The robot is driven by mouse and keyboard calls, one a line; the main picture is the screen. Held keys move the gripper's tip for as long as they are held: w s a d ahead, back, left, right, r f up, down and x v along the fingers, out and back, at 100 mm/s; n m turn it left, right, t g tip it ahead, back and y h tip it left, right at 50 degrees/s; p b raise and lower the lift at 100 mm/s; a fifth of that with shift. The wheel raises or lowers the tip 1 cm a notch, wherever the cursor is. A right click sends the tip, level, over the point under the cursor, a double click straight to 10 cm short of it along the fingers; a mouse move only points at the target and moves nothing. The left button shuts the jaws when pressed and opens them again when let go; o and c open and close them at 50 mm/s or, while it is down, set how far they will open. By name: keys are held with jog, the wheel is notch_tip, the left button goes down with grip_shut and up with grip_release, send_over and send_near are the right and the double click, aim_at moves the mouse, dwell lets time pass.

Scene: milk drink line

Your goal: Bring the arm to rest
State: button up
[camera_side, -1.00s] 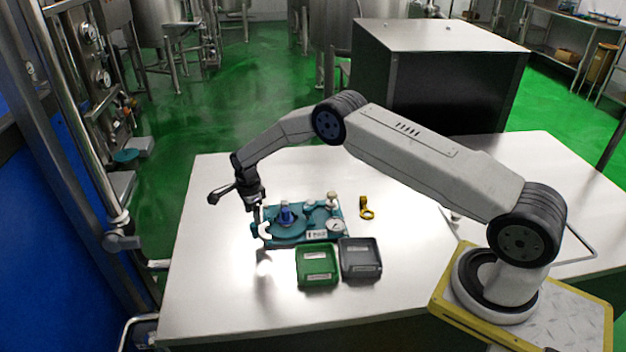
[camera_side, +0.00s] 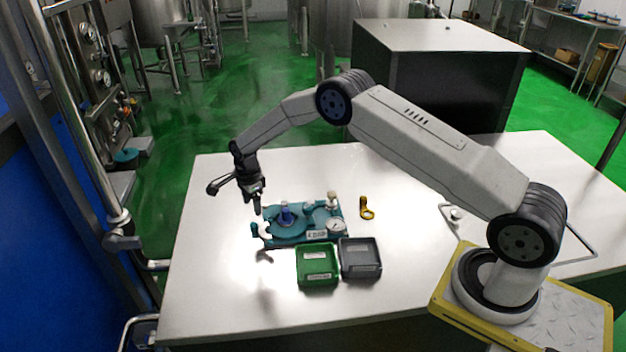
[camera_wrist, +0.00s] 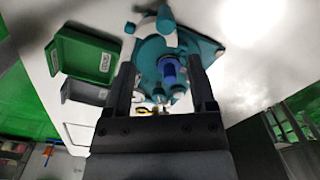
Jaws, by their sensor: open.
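My gripper (camera_side: 257,207) is open and empty, above the left end of the teal fixture (camera_side: 295,236) and apart from it. In the wrist view its two dark fingers (camera_wrist: 161,66) stand apart, with the fixture and its blue cylindrical part (camera_wrist: 169,70) visible between and beyond them. The arm is bent, reaching out over the white table (camera_side: 210,290).
A green tray (camera_side: 317,280) and a grey tray (camera_side: 361,272) sit in front of the fixture. A yellow ring-ended part (camera_side: 366,210) lies to its right. A dark box-shaped cabinet (camera_side: 440,85) stands behind. The table's left and front areas are clear.

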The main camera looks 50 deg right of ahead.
jog(key=s+a+r+n+t, duration=0.1)
jog(key=s+a+r+n, duration=0.1)
jog(key=s+r+n, duration=1.15)
jog(key=s+n, duration=0.2)
jog(key=s, duration=0.5)
jog(key=s+a+r+n+t, duration=0.1)
jog(key=s+n, duration=0.4)
jog(key=s, duration=0.5)
jog(key=shift+r, duration=0.75)
